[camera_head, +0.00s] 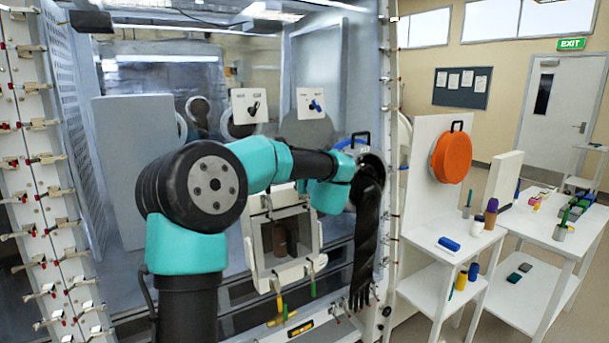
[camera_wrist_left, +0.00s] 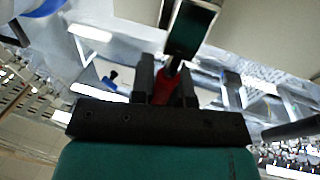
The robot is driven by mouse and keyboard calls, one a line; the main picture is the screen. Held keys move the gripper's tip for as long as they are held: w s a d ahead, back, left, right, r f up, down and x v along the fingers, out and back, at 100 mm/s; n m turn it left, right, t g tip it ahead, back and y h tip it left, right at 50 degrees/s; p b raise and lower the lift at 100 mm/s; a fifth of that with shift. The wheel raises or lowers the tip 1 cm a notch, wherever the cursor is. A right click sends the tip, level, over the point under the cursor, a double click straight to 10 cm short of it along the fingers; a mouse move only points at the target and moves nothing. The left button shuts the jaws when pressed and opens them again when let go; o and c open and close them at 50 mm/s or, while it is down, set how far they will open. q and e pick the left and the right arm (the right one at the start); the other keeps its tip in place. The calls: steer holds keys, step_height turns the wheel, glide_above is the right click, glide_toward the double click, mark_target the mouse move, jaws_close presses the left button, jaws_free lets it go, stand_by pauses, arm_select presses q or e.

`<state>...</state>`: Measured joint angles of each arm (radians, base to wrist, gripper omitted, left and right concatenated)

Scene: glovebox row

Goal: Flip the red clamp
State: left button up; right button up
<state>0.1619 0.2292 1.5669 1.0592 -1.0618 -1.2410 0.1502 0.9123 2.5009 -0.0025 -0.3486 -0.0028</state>
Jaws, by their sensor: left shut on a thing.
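The red clamp (camera_wrist_left: 168,78) shows in the left wrist view as a red handle between the two dark fingers of my left gripper (camera_wrist_left: 166,72). The gripper is shut on it. The handle lies in line with the fingers, toward a dark, pale-edged block (camera_wrist_left: 190,28) above it. In the head view my left arm reaches right across the glovebox front, and its wrist hides the gripper and the clamp. I cannot tell the clamp's angle there. My right gripper is in neither view.
A pale square port (camera_head: 257,250) with a yellow handle (camera_head: 280,303) and a green handle (camera_head: 313,283) sits below my arm. A black glove (camera_head: 366,235) hangs close to its right. White shelves (camera_head: 425,228) with small items and an orange round cover (camera_head: 450,158) stand further right.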

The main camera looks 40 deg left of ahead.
arm_select(q)
jaws_close()
steer(key=shift+s+d+r+m+t+y, duration=0.1)
steer(key=shift+d+m+t+y, duration=0.1)
steer(key=shift+d+t+y, duration=0.4)
steer(key=shift+s+d+r+m+t+y, duration=0.1)
steer(key=shift+d+m+t+y, duration=0.25)
steer(key=shift+y, duration=0.45)
steer(key=shift+s+d+m+t+y, duration=0.15)
steer(key=shift+d+m+t+y, duration=0.15)
steer(key=shift+t+y, duration=0.35)
steer(key=shift+s+d+m+t+y, duration=0.1)
steer(key=shift+d+m+t+y, duration=0.05)
steer(key=shift+d+t+y, duration=0.4)
steer(key=shift+a, duration=0.1)
steer(key=o, duration=0.6)
jaws_free()
steer(key=shift+f, duration=0.15)
